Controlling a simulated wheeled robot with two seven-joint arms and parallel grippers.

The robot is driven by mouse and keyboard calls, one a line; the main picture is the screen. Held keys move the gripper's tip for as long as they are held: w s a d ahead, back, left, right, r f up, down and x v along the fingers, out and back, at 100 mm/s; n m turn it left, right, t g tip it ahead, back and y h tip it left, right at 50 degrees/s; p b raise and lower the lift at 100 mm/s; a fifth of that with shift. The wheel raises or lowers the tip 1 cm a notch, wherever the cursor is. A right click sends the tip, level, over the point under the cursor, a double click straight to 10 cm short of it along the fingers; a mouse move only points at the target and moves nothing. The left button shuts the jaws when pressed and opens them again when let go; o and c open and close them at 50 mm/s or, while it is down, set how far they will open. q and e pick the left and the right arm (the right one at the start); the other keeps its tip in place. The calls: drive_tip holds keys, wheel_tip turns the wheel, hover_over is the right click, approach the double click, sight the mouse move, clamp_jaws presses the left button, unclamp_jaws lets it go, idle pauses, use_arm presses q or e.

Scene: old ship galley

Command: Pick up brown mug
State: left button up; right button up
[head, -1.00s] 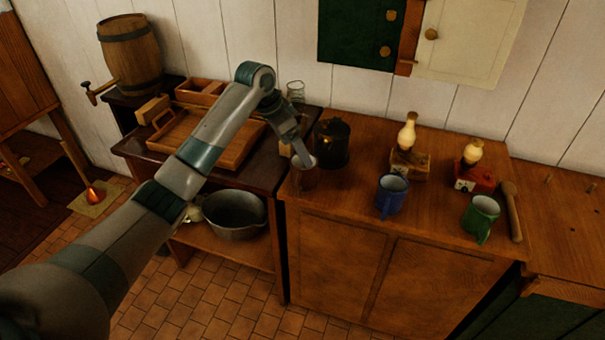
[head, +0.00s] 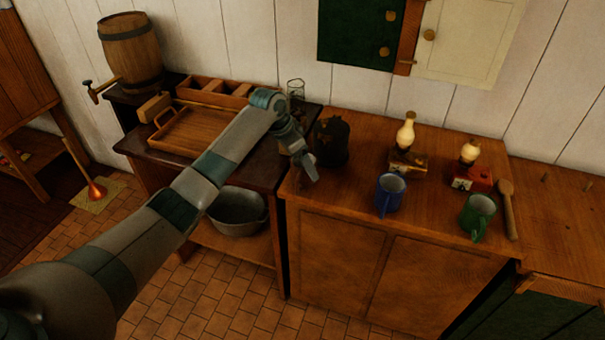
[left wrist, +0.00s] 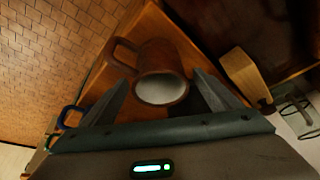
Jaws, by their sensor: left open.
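The brown mug (left wrist: 172,52) shows in the left wrist view with its pale inside facing the camera and its handle toward the upper left. My left gripper (left wrist: 160,77) is open, with one finger on each side of the mug's rim. I cannot tell whether the fingers touch it. In the head view my left gripper (head: 308,168) is over the left end of the wooden cabinet top, and it hides the mug there. My right gripper is in neither view.
A dark canister (head: 332,143) stands just behind my left gripper. A tray (head: 190,133) is on the table at left.

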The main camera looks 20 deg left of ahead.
use_arm(q)
drive_tip(key=shift+p+x, duration=0.6)
drive_tip(key=shift+x, duration=1.35)
drive_tip(key=shift+s+a+f, duration=0.1)
drive_tip(key=shift+a, duration=0.05)
drive_tip(key=c, duration=1.3)
